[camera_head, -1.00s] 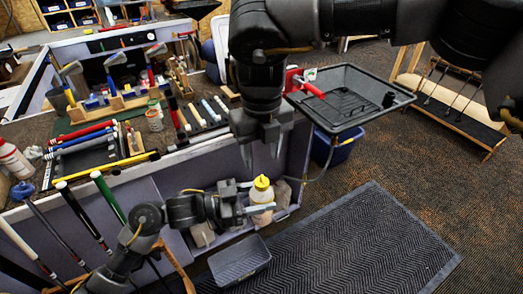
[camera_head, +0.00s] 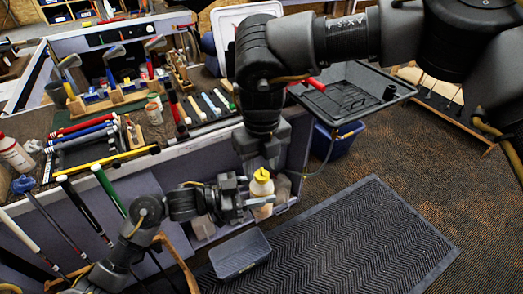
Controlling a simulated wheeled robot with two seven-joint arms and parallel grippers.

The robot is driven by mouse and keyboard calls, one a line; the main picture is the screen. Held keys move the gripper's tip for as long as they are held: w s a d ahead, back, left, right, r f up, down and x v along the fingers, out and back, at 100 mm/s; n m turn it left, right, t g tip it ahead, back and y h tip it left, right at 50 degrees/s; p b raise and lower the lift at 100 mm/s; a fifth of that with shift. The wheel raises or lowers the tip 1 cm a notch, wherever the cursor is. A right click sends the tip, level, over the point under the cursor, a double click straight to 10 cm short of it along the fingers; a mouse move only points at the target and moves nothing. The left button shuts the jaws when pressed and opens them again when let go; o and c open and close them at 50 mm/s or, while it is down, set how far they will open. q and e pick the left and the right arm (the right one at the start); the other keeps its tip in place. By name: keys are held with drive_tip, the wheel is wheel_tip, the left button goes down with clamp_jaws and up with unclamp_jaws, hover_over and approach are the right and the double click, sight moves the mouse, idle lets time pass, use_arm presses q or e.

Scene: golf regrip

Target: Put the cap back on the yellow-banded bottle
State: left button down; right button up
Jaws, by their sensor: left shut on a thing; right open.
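My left gripper (camera_head: 262,202) is shut on the bottle's body from the left side. My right gripper (camera_head: 263,163) points down, open, directly above and close around the yellow top. Whether its fingers touch the yellow top cannot be told. The yellow part looks like a spout or cap sitting on the bottle. No separate loose cap can be made out.
The bench behind holds several clubs, a yellow rod (camera_head: 122,158) and a red-topped white bottle (camera_head: 14,154). A black tray (camera_head: 365,78) stands to the right.

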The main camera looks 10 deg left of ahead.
drive_tip(key=shift+f, duration=1.05)
drive_tip(key=shift+c, duration=0.5)
drive_tip(key=c, duration=0.9)
drive_tip(key=o, duration=1.1)
drive_tip(key=shift+o, duration=0.2)
wheel_tip(320, 180, up, 12)
